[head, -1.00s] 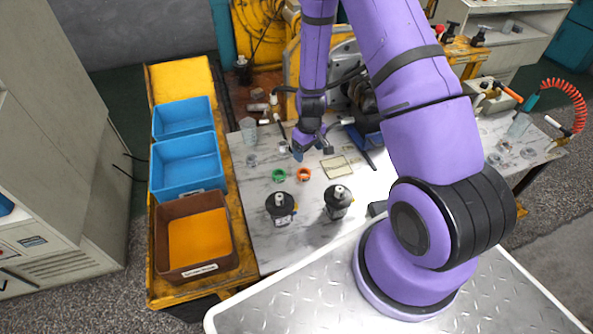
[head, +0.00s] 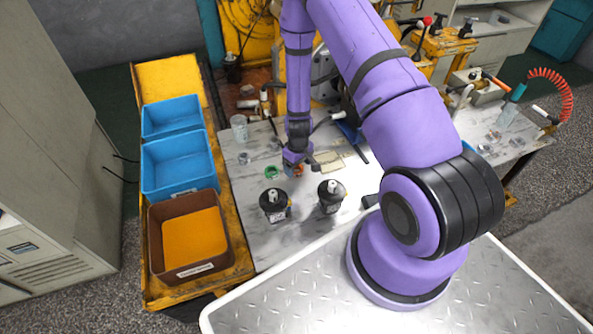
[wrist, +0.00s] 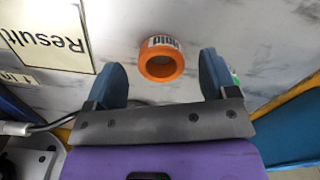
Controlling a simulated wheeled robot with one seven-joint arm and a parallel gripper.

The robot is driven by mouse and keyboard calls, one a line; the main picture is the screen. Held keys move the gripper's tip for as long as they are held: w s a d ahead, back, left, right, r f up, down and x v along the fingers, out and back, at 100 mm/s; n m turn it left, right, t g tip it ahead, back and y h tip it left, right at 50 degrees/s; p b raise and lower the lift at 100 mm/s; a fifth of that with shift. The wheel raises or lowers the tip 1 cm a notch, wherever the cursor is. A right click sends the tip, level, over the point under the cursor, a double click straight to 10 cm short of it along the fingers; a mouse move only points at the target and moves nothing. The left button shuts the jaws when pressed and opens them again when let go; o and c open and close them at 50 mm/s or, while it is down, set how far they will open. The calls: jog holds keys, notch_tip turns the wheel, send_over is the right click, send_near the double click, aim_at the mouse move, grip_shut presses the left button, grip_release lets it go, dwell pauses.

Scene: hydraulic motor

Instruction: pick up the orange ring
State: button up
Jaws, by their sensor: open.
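The orange ring (wrist: 161,60) lies on the marble-look tabletop. In the wrist view it sits between and slightly beyond the two blue fingertips of my gripper (wrist: 162,78), which is open and empty. In the head view my gripper (head: 294,165) is low over the table, and the orange ring (head: 299,170) is mostly hidden behind it. A green ring (head: 272,172) lies just left of the gripper, and a bit of green shows behind the right finger in the wrist view.
Two black motors (head: 273,204) (head: 331,196) stand in front of the gripper. A printed card (wrist: 45,35) lies beside the ring. Blue bins (head: 181,165) and a brown bin (head: 189,236) stand at the left. A clear cup (head: 239,128) stands behind.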

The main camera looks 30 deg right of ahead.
jog(key=shift+f, duration=1.05)
jog(key=c, duration=1)
jog(key=shift+r, duration=0.15)
